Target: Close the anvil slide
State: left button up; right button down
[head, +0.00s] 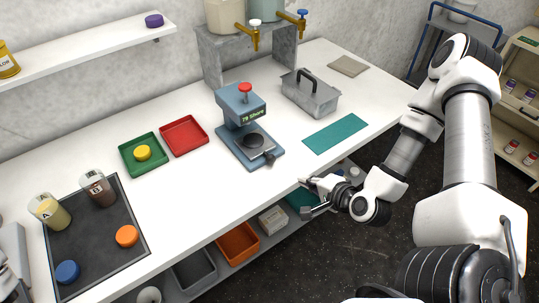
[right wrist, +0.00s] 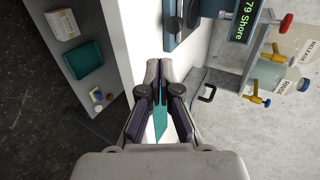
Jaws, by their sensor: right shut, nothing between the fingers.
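The blue-grey hardness tester (head: 240,106) stands on the white bench, with a red knob on top and a green "79 Shore" display. On its base, the anvil slide carries a dark round anvil (head: 254,141) in front of the tester head, with a dark handle (head: 269,162) at the front edge. My right gripper (head: 304,196) is at the bench's front edge, right of and nearer than the handle, apart from it. It is shut and empty; its fingers also show in the right wrist view (right wrist: 159,75). The tester shows partly in the right wrist view (right wrist: 243,22). My left gripper is not clearly visible.
A teal mat (head: 336,133) lies right of the tester, with a grey lidded box (head: 311,97) behind it. Red (head: 184,136) and green (head: 129,158) trays stand to its left. The bench between tester and front edge is clear. Bins sit on a shelf below.

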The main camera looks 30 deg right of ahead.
jog(key=b+x, duration=0.2)
jog(key=x, duration=0.1)
send_near(272, 162)
jog(key=w+f, duration=0.1)
jog(key=w+f+p, duration=0.1)
jog(key=f, duration=0.1)
jog(key=shift+w+a+f, duration=0.1)
jog(key=shift+w+f, duration=0.05)
jog(key=shift+f, duration=0.15)
jog(key=shift+w+r+p, duration=0.2)
jog(key=shift+w+p, duration=0.35)
jog(key=shift+w, duration=0.6)
jog(key=shift+w+f, duration=0.15)
jog(key=shift+w, duration=0.4)
pick_arm(q)
jog(key=shift+w+f, duration=0.1)
jog(key=shift+f, duration=0.45)
